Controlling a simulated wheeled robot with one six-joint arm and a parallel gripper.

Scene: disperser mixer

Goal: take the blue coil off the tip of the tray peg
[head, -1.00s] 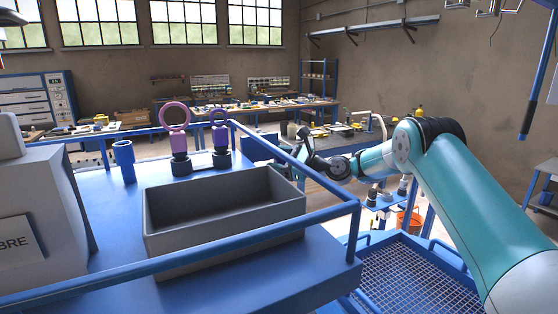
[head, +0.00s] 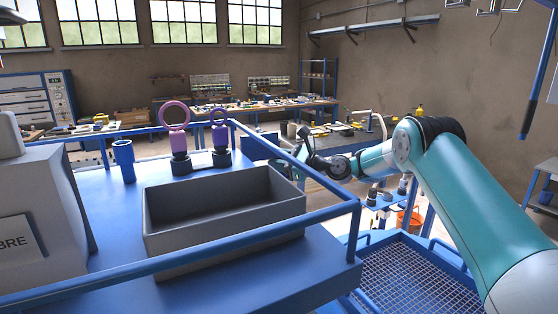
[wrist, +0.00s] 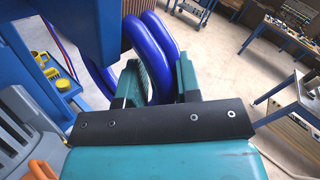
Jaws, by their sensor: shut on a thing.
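The blue coil (wrist: 154,40) shows in the wrist view as thick, glossy, curved loops. My gripper (wrist: 160,70) has its two teal fingers on either side of the coil's lower part and is shut on it. In the head view my arm's wrist (head: 338,167) reaches out beyond the blue rail, and I cannot make out the coil or the fingers there. I cannot make out the tray peg or its tip in either view, so I cannot tell whether the coil is still around it.
A large blue panel (wrist: 85,35) stands close left of the coil in the wrist view. A grey bin (head: 225,232) sits on the blue deck inside the rail (head: 190,262) in the head view. Open floor (wrist: 225,65) lies right of the fingers.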

